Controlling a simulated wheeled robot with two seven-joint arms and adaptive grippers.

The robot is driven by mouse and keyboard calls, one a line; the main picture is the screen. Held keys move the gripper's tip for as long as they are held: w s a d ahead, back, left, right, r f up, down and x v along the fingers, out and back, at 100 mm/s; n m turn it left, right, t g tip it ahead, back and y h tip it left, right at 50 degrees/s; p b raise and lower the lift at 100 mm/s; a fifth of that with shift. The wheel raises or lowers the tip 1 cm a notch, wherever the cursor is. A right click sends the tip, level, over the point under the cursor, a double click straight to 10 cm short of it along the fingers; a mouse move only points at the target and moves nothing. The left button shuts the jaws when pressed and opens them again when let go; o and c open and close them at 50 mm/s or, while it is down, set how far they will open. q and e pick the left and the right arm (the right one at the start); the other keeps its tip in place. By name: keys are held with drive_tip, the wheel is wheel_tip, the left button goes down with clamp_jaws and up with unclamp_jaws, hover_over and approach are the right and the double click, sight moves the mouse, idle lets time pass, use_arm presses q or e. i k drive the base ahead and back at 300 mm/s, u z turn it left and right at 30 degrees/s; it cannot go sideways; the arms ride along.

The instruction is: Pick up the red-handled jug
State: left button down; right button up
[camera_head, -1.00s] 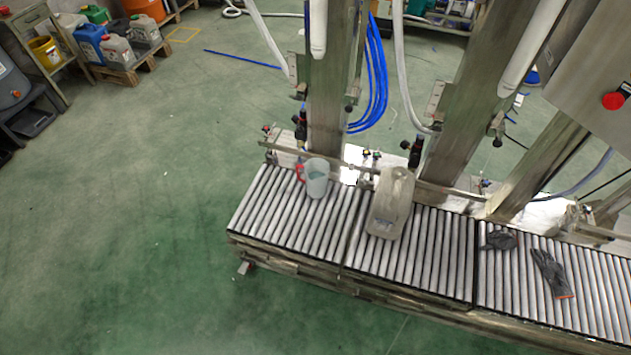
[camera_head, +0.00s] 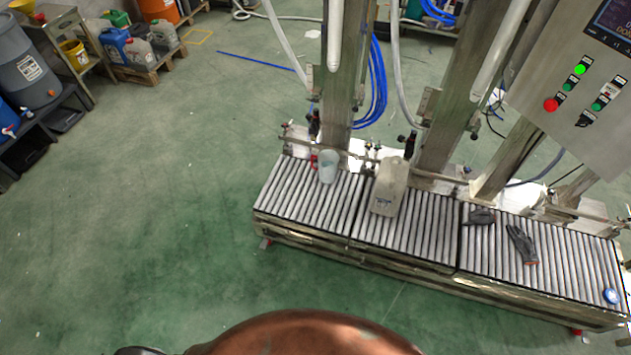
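The jug (camera_head: 328,167) is a pale, translucent vessel with a red handle (camera_head: 314,162) on its left side. It stands upright on the left section of the roller conveyor (camera_head: 300,200), close to the back rail. Neither of my grippers is in the head view, and nothing is touching the jug that I can see.
Steel posts (camera_head: 347,80) and hanging hoses rise behind the conveyor. A control box (camera_head: 590,95) is at upper right. The green floor (camera_head: 150,220) at left is clear.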

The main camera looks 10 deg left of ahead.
sight(329, 159)
drive_tip(key=u, duration=0.45)
drive_tip(key=k, duration=1)
drive_tip(key=u, duration=1.2)
drive_tip(key=i, duration=1.65)
drive_tip(key=u, duration=0.45)
drive_tip(key=i, duration=1.55)
drive_tip(key=z, duration=0.95)
drive_tip(key=i, duration=0.8)
drive_tip(key=z, duration=1.4)
drive_tip(key=i, duration=0.6)
drive_tip(key=z, duration=0.5)
